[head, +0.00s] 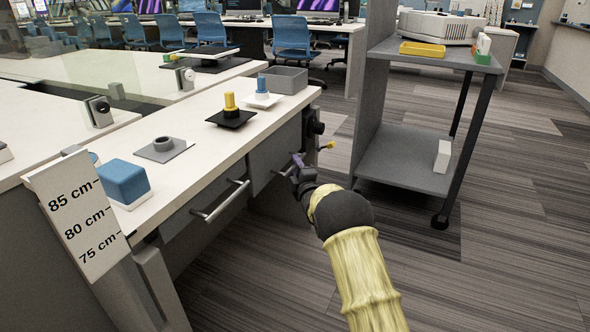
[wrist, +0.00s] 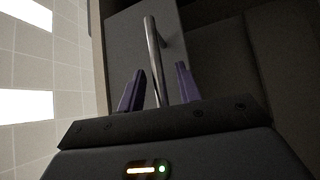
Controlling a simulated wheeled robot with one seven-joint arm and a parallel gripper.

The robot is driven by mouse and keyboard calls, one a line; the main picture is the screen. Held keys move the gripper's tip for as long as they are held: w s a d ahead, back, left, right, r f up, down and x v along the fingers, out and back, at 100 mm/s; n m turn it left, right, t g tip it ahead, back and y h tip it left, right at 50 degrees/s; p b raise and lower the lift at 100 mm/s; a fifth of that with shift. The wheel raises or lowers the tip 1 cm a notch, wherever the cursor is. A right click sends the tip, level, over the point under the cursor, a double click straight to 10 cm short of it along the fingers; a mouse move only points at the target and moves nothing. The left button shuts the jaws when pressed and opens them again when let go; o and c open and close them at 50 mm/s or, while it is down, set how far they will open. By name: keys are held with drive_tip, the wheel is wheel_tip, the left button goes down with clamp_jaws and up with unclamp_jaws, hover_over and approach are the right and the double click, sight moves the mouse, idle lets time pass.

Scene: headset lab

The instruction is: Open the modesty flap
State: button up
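Two grey front panels hang under the white worktop in the head view, a near one (head: 203,213) and a far one (head: 268,158). Each has a metal bar handle; no label shows which is the modesty flap. My gripper (head: 299,168) is at the far panel's handle (head: 283,168). In the wrist view the bar handle (wrist: 153,45) runs between my two purple fingers (wrist: 160,78), with gaps on both sides. The gripper is open around the bar, not clamped. The grey panel (wrist: 125,45) behind it looks closed.
The white worktop (head: 195,140) carries a blue block (head: 123,181), a yellow peg (head: 230,103) and a grey bin (head: 286,79). A height sign (head: 80,215) stands at the near left. A grey cart (head: 405,160) stands at the right. Open floor (head: 490,260) lies right of my arm.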

drive_tip(key=shift+w+a+r, duration=0.1)
drive_tip(key=shift+w+a, duration=0.1)
drive_tip(key=shift+w, duration=0.2)
clamp_jaws()
drive_tip(key=shift+d+r, duration=0.1)
drive_tip(key=shift+r, duration=0.05)
